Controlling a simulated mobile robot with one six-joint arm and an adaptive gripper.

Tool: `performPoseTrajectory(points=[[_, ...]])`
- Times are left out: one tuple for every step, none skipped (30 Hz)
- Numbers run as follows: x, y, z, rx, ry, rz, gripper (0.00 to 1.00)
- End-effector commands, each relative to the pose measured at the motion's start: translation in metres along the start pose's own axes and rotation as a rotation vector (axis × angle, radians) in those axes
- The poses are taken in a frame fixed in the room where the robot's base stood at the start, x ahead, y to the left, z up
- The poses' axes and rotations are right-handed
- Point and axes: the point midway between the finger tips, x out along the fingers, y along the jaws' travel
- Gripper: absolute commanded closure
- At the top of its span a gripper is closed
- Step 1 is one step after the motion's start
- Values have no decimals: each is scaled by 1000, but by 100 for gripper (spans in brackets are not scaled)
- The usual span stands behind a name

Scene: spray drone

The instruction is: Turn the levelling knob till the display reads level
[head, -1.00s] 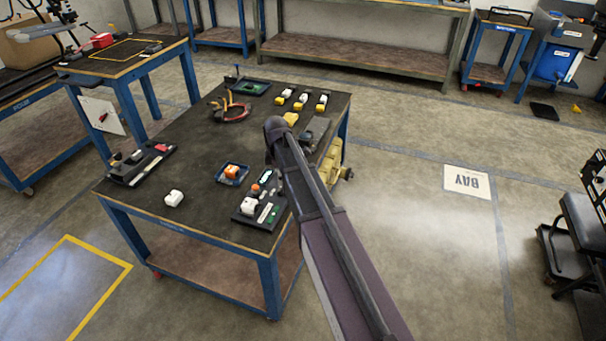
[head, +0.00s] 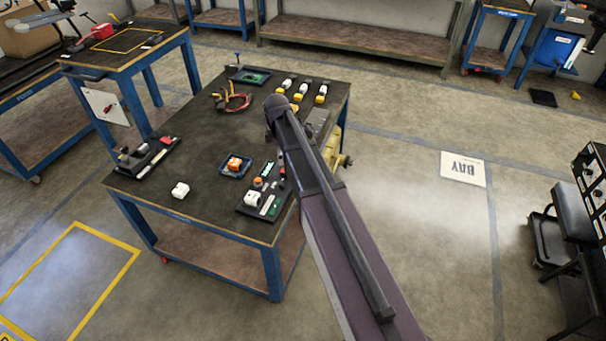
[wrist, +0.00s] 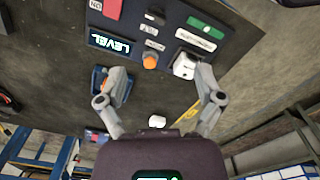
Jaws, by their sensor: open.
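A dark panel (head: 247,211) lies near the table's front right edge. The orange knob also shows in the head view (head: 258,183). My gripper (wrist: 162,76) is open, its fingers spread wide. In the wrist picture the knob and white part lie between the fingertips; I see no contact. In the head view my gripper is hidden behind my arm.
A blue tray (head: 233,174) with an orange and white piece and a loose white block (head: 180,190) sit left of the panel. Pliers (head: 233,101) and several white-and-yellow parts lie farther back.

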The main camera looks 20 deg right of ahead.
Motion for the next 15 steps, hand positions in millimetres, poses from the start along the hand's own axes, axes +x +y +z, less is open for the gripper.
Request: performPoseTrajectory(points=[[-4,-9,3,33,0,0,14],[-5,-12,4,54,0,0,14],[-6,-16,5,82,0,0,14],[-7,-19,6,103,0,0,14],[-9,-22,6,123,0,0,14],[-10,-26,8,151,0,0,14],[-11,-29,9,172,0,0,14],[-13,-32,10,192,0,0,14],[-14,-36,11,219,0,0,14],[-15,-39,12,240,0,0,14],[-16,-42,12,261,0,0,14],[-18,-46,14,288,0,0,14],[-19,-49,14,309,0,0,14],[-20,-52,15,329,0,0,14],[-22,-56,16,356,0,0,14]])
